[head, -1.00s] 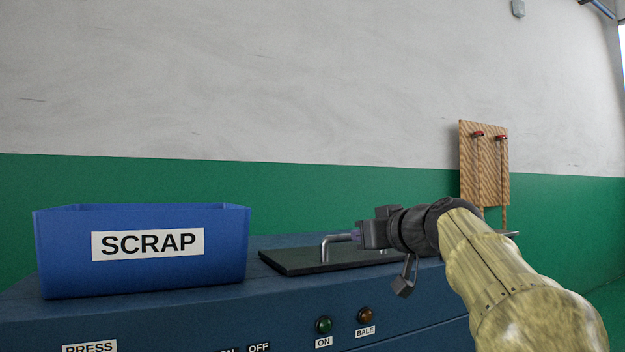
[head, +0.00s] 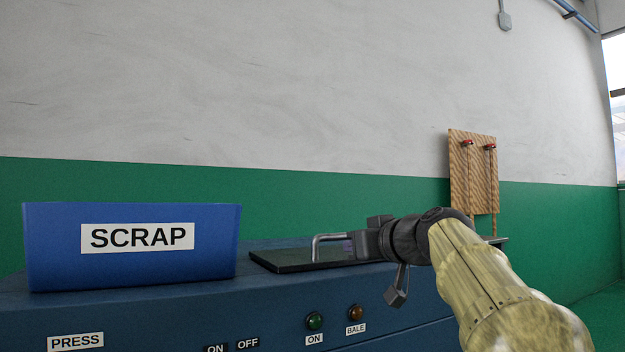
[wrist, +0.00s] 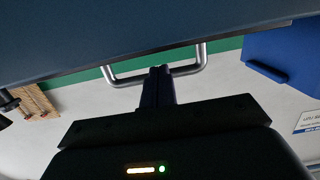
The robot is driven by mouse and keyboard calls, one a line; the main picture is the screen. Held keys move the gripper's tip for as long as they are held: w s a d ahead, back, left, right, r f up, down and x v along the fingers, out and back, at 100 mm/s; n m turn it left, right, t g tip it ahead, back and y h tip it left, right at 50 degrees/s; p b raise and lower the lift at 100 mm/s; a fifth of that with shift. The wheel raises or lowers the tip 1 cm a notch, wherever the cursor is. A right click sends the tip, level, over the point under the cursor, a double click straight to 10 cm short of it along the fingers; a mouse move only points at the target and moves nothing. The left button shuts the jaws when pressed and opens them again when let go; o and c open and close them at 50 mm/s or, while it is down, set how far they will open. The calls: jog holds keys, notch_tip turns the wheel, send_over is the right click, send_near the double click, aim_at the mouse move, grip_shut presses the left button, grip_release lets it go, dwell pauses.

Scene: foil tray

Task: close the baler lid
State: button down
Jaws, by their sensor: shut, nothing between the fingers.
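The baler lid is a thin dark plate (head: 283,262) lying about flat on top of the blue baler (head: 190,305). Its bent silver handle (head: 316,247) stands up from it and also shows in the wrist view (wrist: 188,70). My gripper (head: 349,247) is over the lid, with its fingers at the handle. In the wrist view the fingertips (wrist: 158,71) are shut and overlap the handle bar in the picture. I cannot tell whether they touch it. My gripper and arm hide the right part of the lid and handle.
A blue SCRAP bin (head: 130,265) stands on the baler left of the lid. Labelled ON and BALE lamps (head: 314,321) are on the baler's front. A wooden board (head: 472,180) with red-topped rods is at the wall on the right.

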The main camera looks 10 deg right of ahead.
jog(key=shift+w+a+r+p, duration=0.1)
jog(key=shift+w+r+p, duration=0.05)
jog(key=shift+r+p, duration=1.35)
jog(key=shift+r, duration=0.55)
jog(key=shift+s+d+f+b, duration=0.35)
jog(key=shift+s+d+b, duration=0.05)
jog(key=shift+s+f+b, duration=0.2)
jog(key=shift+s+b, duration=0.3)
jog(key=shift+s+f+b, duration=0.2)
jog(key=shift+s+b, duration=0.3)
jog(key=s+d+f+b, duration=0.1)
jog(key=s+f+b, duration=0.1)
jog(key=s+b, duration=0.2)
jog(key=v, duration=0.2)
jog(key=shift+s+f, duration=0.15)
jog(key=shift+s, duration=0.3)
jog(key=shift+d, duration=0.1)
